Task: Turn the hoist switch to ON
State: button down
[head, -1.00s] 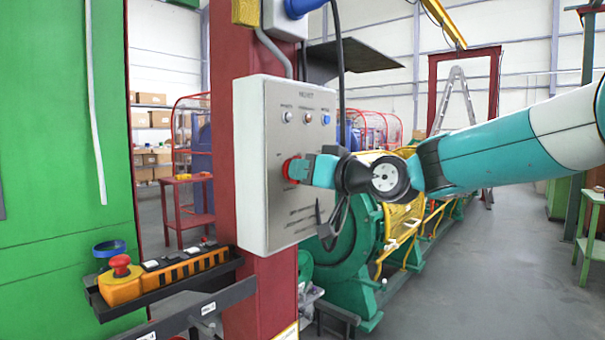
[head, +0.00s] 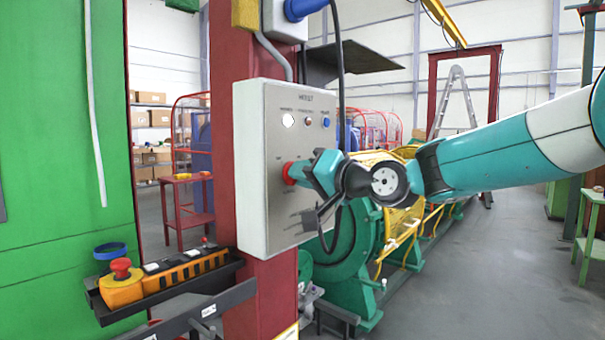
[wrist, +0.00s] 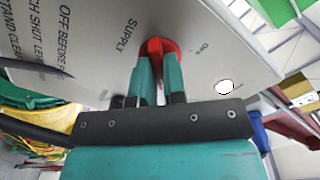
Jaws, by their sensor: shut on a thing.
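The hoist switch is a red rotary knob (head: 287,173) on the front of a grey control box (head: 255,205) labelled HOIST. My gripper (head: 298,172) is shut on the knob, with its teal fingers either side of it. In the wrist view the knob (wrist: 160,46) sits between the two fingertips (wrist: 158,58), beside the word SUPPLY. The leftmost lamp (head: 288,120) on the box glows white, and it also shows bright in the wrist view (wrist: 224,87). The position marks around the knob are too small or partly hidden to read surely.
The box is fixed to a red column (head: 222,100). A black shelf with an orange button station (head: 165,280) and a red mushroom button stands at lower left. A black cable hangs beside the box.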

dwell(0.3)
jog(key=c, duration=1.2)
grip_release()
jog(key=shift+s+d, duration=0.1)
jog(key=shift+d, duration=0.05)
jog(key=b+v, duration=0.5)
jog(key=v, duration=1.2)
jog(key=shift+s+f, duration=0.1)
